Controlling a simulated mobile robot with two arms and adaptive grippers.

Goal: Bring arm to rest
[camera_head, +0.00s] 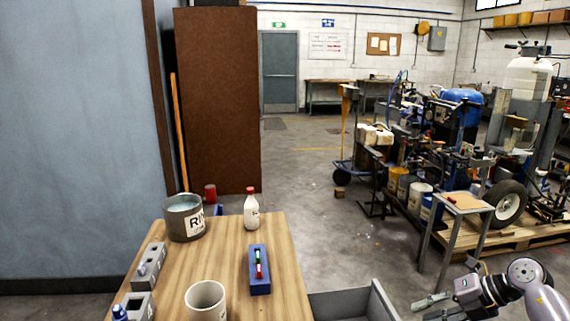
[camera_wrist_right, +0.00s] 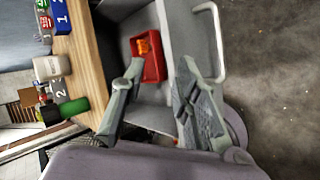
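My right gripper (camera_head: 436,305) is at the lower right of the head view, past the table's right side and touching nothing that I can see. In the right wrist view its two fingers (camera_wrist_right: 160,75) are spread apart with nothing held between them. A red bin (camera_wrist_right: 161,68) with an orange item (camera_wrist_right: 143,46) in it shows beyond the fingers, inside a grey drawer or tray (camera_wrist_right: 200,48). My left gripper is in neither view.
The wooden table (camera_head: 225,266) holds a grey bucket (camera_head: 184,222), a red-capped bottle (camera_head: 251,212), a blue holder (camera_head: 260,283), a white cup (camera_head: 206,301) and grey blocks (camera_head: 150,263). A grey drawer (camera_head: 352,304) sits at its right. A small stand (camera_head: 463,203) and striping machine (camera_head: 460,120) stand beyond.

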